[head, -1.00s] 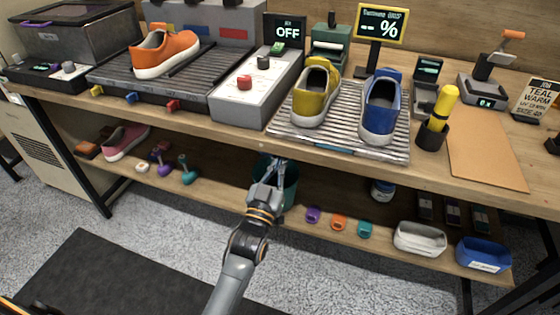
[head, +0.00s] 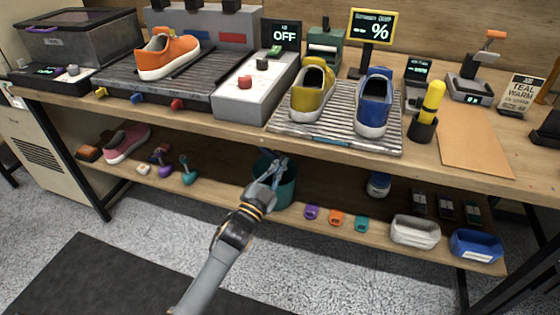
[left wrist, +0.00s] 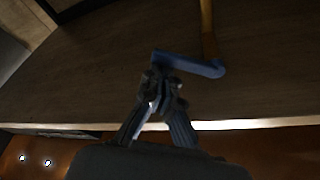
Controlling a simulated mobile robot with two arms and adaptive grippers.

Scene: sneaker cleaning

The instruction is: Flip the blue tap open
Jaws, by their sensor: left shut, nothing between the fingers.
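In the left wrist view a blue bent lever, the blue tap (left wrist: 190,63), sits by the end of a brass-coloured pipe (left wrist: 207,25). My left gripper (left wrist: 165,76) is shut and empty, with its fingertips right at the lever's left part. I cannot tell whether they touch it. In the head view my left gripper (head: 279,159) reaches under the bench's front edge, above a teal bucket (head: 288,190). The tap is not clear there, as the gripper and the bench edge cover that place. My right gripper is not in view.
The bench (head: 230,135) overhangs the lower shelf (head: 225,187). A white bin (head: 413,232) and a blue bin (head: 476,246) stand on the shelf at right.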

